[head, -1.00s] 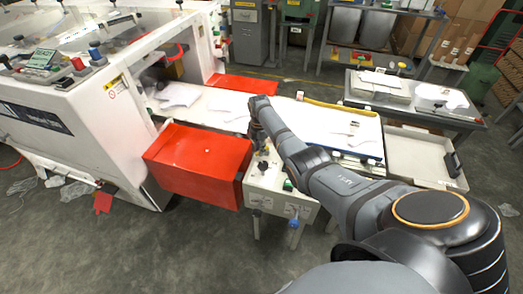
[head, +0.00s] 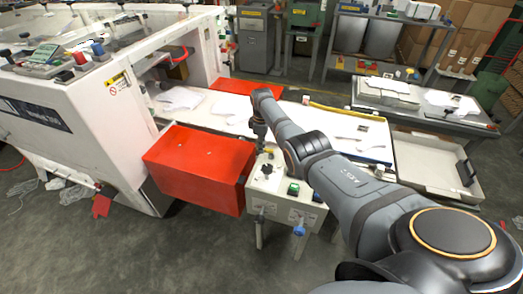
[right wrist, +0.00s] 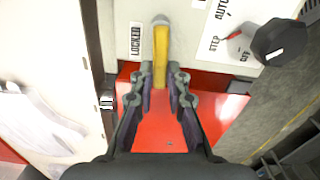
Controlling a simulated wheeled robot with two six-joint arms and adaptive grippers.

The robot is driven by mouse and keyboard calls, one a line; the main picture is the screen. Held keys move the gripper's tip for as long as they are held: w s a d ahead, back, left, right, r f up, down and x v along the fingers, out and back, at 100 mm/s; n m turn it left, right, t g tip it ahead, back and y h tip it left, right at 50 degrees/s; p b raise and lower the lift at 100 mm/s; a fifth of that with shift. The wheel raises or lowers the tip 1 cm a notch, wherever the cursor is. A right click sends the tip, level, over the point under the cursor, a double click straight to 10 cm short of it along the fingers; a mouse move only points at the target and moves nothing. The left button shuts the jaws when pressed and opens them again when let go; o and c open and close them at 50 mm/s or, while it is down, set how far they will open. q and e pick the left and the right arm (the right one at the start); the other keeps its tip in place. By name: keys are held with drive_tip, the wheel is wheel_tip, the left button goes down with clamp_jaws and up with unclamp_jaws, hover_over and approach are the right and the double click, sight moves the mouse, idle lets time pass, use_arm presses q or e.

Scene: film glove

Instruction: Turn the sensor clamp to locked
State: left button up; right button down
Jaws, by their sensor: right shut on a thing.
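The sensor clamp shows in the right wrist view as a yellow lever (right wrist: 160,55) with a pale rounded end at the top. It points straight up and down in that picture. A label reading LOCKED (right wrist: 135,39) is on the white panel just left of its upper part. My right gripper (right wrist: 160,82) is shut on the lever's lower part. In the head view my right gripper (head: 260,148) reaches down at the back left of the white control box (head: 285,210); the lever is hard to make out there. My left gripper is not in view.
A black knob (right wrist: 279,42) and a red-pointer STEP/AUTO selector (right wrist: 234,35) sit right of the lever. A red box (head: 200,168) stands left of the control box. A green button (head: 293,188) is on the box top. A grey tray (head: 435,160) lies to the right.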

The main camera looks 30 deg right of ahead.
drive_tip(key=shift+w+d+m+b, duration=0.15)
drive_tip(key=shift+m+b, duration=0.2)
drive_tip(key=shift+m, duration=0.25)
drive_tip(key=c, duration=1.3)
unclamp_jaws()
drive_tip(key=shift+d, duration=0.1)
wheel_tip(320, 180, up, 12)
